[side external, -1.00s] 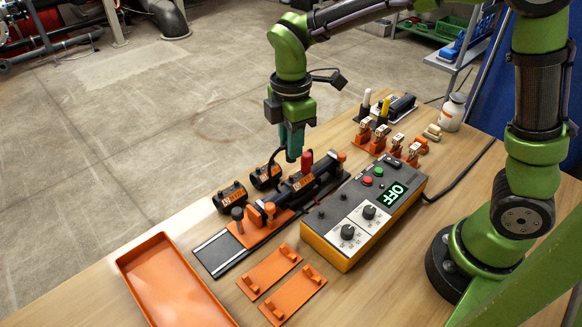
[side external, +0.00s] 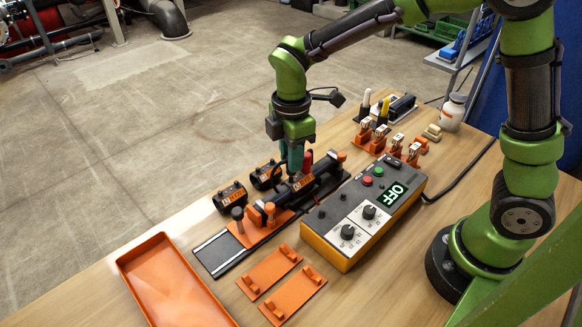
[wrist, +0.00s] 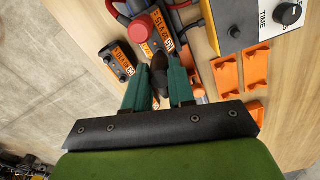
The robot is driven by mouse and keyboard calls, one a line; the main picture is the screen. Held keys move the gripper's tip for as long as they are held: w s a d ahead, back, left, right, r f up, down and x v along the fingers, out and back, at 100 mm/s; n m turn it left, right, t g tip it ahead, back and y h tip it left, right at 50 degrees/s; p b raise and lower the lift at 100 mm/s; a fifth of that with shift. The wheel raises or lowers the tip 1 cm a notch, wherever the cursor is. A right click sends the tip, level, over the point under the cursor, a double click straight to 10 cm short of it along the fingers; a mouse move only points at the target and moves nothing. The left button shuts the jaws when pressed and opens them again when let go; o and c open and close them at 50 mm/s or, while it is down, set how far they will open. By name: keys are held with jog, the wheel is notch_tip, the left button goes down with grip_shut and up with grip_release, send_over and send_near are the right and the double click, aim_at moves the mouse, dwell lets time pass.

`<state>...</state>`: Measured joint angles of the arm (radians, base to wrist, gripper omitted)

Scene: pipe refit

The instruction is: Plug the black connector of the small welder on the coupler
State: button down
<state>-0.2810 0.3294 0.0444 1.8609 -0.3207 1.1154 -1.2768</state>
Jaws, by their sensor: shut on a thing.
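My gripper (side external: 294,172) points down over the clamped pipe and is shut on the black connector (wrist: 160,72), which shows between its green fingers in the wrist view. In the side view the connector is mostly hidden by the fingers. The coupler (side external: 302,182), black with an orange label, sits on the pipe in the clamp; the connector is at its near-left end, but I cannot tell whether it is seated. A red connector (wrist: 140,28) stands on the coupler's other end. The small welder (side external: 390,215) is a grey and yellow box with its display reading OFF.
Two loose black couplers (side external: 229,197) lie left of the clamp. An orange tray (side external: 165,285) and orange plates (side external: 270,271) lie in front. Orange holders (side external: 380,138), tools and a white bottle (side external: 452,112) stand behind. Bare wood surrounds the plates.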

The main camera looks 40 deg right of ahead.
jog(key=shift+f, duration=0.2)
dwell(0.4)
jog(key=shift+f, duration=0.4)
jog(key=shift+f, duration=0.55)
dwell(0.8)
jog(key=c, duration=0.9)
grip_release()
jog(key=shift+o, duration=0.5)
jog(key=shift+o, duration=0.4)
